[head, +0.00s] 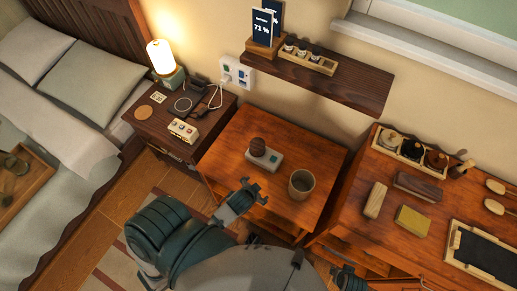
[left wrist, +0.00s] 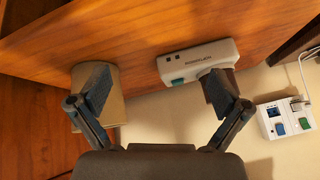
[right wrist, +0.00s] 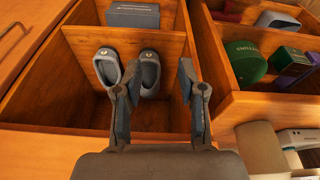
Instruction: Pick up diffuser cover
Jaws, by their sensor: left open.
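The diffuser cover, a dark brown rounded piece (head: 257,147), sits on a grey diffuser base (head: 270,160) on the middle wooden table. My left gripper (head: 243,197) is open and empty on the near side of it, apart from it in the head view. In the left wrist view the base (left wrist: 190,60) lies ahead, and the brown cover (left wrist: 232,76) is partly hidden behind the right finger of my left gripper (left wrist: 157,80). My right gripper (right wrist: 157,85) is open and empty, facing open drawers with grey slippers (right wrist: 128,70); its edge shows at the bottom of the head view.
A cup (head: 301,185) stands right of the diffuser, and in the left wrist view it is behind the left finger. A nightstand with a lit lamp (head: 164,60) is at left. A dark shelf (head: 350,85) overhangs the back. A dresser (head: 390,245) is at right.

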